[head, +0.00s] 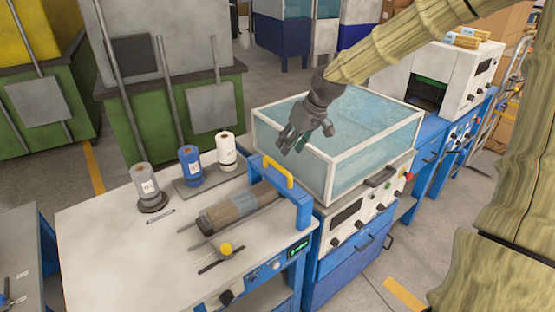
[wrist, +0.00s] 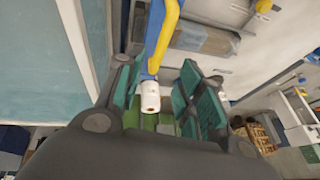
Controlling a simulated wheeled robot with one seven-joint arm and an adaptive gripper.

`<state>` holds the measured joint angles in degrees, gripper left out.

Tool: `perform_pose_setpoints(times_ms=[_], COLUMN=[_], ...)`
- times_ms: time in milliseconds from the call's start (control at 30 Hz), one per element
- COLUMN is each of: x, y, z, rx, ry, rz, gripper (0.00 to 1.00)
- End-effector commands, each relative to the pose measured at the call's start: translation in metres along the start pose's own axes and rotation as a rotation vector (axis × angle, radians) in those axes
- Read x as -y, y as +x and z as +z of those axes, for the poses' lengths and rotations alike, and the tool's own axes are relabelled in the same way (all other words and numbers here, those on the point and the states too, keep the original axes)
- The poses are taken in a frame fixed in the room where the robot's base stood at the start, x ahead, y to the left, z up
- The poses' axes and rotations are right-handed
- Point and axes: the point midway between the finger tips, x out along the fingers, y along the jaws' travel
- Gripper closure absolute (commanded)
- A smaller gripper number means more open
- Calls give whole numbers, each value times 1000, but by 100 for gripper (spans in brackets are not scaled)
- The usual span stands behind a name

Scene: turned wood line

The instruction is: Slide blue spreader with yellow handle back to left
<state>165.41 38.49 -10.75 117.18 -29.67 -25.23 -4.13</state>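The blue spreader (head: 302,204) stands at the right end of the white worktable, beside the glass-walled tank. Its yellow handle (head: 277,172) runs along the top. In the wrist view, the yellow handle (wrist: 164,36) and part of the blue frame (wrist: 151,70) show at the top centre, between and beyond the fingers. My gripper (head: 293,143) hangs above the tank's left edge, above and slightly right of the handle, apart from it. In the wrist view my gripper (wrist: 165,95) has its teal-padded fingers spread, with nothing held between them.
A wood-and-grey cylinder (head: 232,209) lies on the table (head: 100,230), its right end near the spreader. Grey (head: 148,184), blue (head: 189,168) and white (head: 227,152) spools stand behind. The tank (head: 375,145) is right of the spreader. A yellow knob (head: 227,248) is in front.

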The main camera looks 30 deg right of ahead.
Motion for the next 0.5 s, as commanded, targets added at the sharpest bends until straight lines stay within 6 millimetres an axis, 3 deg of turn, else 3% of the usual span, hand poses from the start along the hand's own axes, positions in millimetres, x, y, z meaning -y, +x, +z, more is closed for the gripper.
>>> perform_pose_setpoints(times_ms=[500], x=[2], y=[52], z=[0], rx=[4], ry=[-2], rz=[-1], gripper=[63])
